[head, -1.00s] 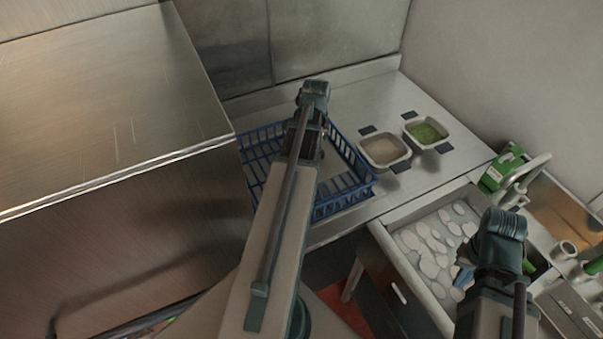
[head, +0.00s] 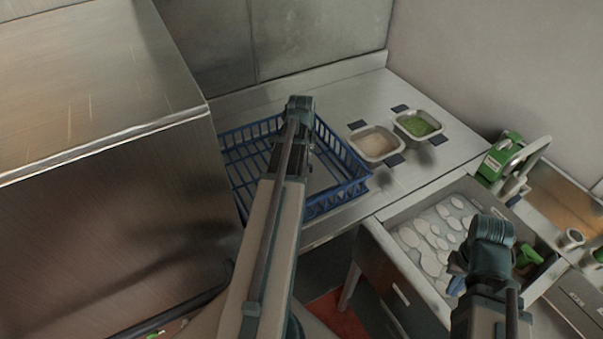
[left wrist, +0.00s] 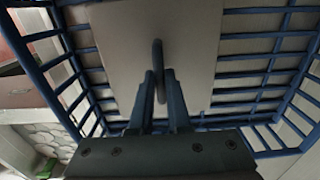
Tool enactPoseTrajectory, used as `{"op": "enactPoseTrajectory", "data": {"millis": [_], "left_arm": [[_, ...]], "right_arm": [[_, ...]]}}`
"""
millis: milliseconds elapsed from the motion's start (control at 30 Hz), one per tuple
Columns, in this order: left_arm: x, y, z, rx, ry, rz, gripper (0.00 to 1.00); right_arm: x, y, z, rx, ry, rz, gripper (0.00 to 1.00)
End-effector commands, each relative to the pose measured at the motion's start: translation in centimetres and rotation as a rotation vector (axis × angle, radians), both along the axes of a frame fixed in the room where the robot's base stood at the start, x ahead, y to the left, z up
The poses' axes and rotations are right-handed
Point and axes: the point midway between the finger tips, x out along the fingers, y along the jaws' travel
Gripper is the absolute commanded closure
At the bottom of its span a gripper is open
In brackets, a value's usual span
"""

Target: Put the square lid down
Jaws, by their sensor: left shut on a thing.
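The square lid (left wrist: 195,45) is a flat, plain grey plate with an upright loop handle, seen in the left wrist view. My left gripper (left wrist: 160,85) is shut on that handle. The lid is over or inside the blue wire basket (left wrist: 245,57); I cannot tell whether it touches the basket floor. In the head view the basket (head: 345,187) stands on the steel counter, and my left arm covers its middle and hides the left fingertips. My right gripper (head: 462,268) is above the open drawer at the right, its fingers mostly hidden.
Two small trays, one beige (head: 377,144) and one green-filled (head: 418,125), stand right of the basket. A large steel box (head: 110,190) rises on the left. A green device (head: 500,155) stands at the right.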

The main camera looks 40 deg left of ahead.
Motion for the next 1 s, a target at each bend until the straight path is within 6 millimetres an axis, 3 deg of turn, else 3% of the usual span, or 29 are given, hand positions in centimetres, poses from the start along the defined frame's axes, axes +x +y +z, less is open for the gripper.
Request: {"op": "enactPoseTrajectory", "data": {"millis": [67, 467, 500, 667, 1000], "left_arm": [[0.00, 0.00, -1.29, 0.000, 0.000, 0.000, 1.00], [-0.01, 0.00, -1.47, 0.000, 0.000, 0.000, 1.00], [-0.01, 0.00, -1.48, 0.000, 0.000, 0.000, 0.83], [0.00, 0.00, -1.36, 0.000, 0.000, 0.000, 0.55], [-0.01, 0.00, -1.25, 0.000, 0.000, 0.000, 0.55]], "right_arm": [[0.00, 0.00, -1.29, 0.000, 0.000, 0.000, 1.00], [0.00, 0.00, -1.47, 0.000, 0.000, 0.000, 1.00], [0.00, 0.00, -1.48, 0.000, 0.000, 0.000, 1.00], [0.00, 0.00, -1.36, 0.000, 0.000, 0.000, 1.00], [0.00, 0.00, -1.26, 0.000, 0.000, 0.000, 1.00]]}}
